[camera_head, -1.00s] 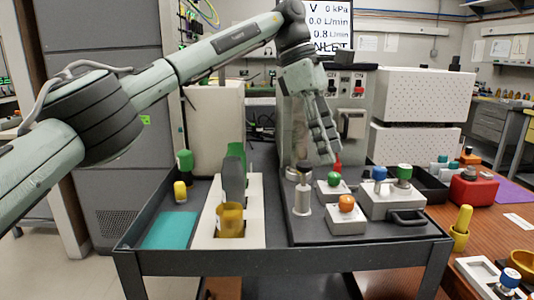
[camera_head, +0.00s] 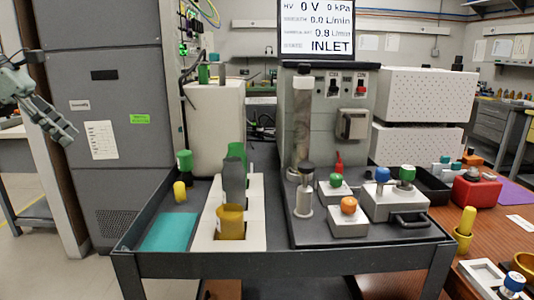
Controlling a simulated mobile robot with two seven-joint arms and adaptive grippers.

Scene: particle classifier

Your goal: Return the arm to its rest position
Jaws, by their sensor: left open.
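My left gripper (camera_head: 52,122) is at the far left edge of the head view, in front of the grey cabinet. It is open, with its fingers pointing down and to the right and nothing between them. It is well clear of the cart and its equipment. Most of my left arm is outside the picture. My right gripper does not show.
The dark cart (camera_head: 285,262) holds a white rack (camera_head: 256,215) with an amber container (camera_head: 230,221), a teal mat (camera_head: 170,231) and several knobbed boxes. The classifier with its INLET screen (camera_head: 317,28) stands behind. A wooden table (camera_head: 500,240) is at right.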

